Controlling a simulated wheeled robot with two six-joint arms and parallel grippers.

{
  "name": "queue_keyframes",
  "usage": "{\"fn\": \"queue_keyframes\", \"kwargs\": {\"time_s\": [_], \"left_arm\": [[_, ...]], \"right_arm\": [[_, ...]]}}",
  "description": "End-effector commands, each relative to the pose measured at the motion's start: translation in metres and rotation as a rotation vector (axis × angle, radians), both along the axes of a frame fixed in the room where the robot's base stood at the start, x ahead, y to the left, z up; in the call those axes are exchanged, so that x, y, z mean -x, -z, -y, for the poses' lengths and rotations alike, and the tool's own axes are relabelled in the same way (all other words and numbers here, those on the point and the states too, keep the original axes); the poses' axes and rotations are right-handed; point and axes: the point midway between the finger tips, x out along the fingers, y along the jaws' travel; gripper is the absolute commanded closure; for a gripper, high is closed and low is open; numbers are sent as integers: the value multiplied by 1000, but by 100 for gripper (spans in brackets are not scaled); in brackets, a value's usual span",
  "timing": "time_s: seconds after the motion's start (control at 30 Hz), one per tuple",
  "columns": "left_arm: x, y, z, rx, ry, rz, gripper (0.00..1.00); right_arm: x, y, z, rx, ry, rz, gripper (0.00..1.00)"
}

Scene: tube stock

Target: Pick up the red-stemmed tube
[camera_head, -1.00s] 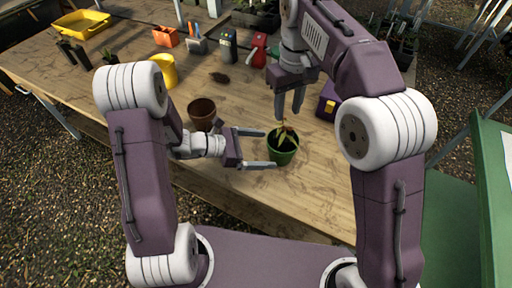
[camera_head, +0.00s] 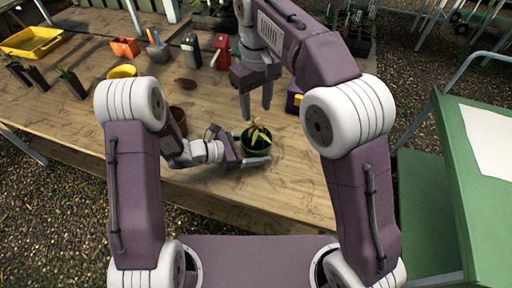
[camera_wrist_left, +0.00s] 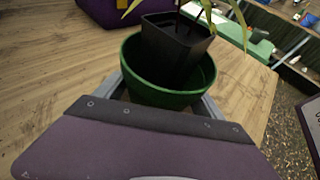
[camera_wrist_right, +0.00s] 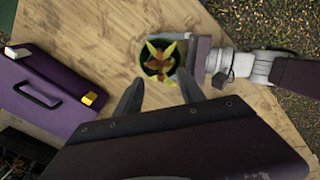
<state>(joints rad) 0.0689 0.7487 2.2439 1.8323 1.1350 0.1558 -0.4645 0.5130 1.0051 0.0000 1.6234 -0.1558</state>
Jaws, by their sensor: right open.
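A plant with yellow leaves and reddish parts (camera_head: 258,133) stands in a black square tube (camera_wrist_left: 172,45). The tube sits inside a round green pot (camera_wrist_left: 150,92) on the wooden table. In the right wrist view the plant (camera_wrist_right: 160,58) is seen from above. My left gripper (camera_head: 256,152) is low at the green pot, one finger on each side; whether the fingers press on it is unclear. My right gripper (camera_head: 256,112) is open, fingers pointing down, above and slightly behind the plant, holding nothing. The tube's lower part is hidden inside the pot.
A purple box (camera_wrist_right: 40,92) stands beyond the pot. A brown pot (camera_head: 178,120) is partly behind my left wrist. Other black tubes (camera_head: 72,82), a yellow tray (camera_head: 32,42) and a red can (camera_head: 220,50) stand farther back. The front table edge is near.

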Motion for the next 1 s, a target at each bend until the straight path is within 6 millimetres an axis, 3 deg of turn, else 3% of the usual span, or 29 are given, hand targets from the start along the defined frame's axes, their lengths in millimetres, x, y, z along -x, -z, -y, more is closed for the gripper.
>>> {"fn": "queue_keyframes", "kwargs": {"time_s": [0.4, 0.57, 0.8, 1.0], "left_arm": [[0, 0, 0, 0, 0, 0, 61], [0, 0, 0, 0, 0, 0, 61], [0, 0, 0, 0, 0, 0, 61], [0, 0, 0, 0, 0, 0, 61]], "right_arm": [[0, 5, 1, 0, -638, 2, 50], [1, 7, 3, 0, -670, -1, 50], [2, 53, 3, 1, -668, -4, 50], [1, 73, 2, 1, -667, 1, 50]]}}
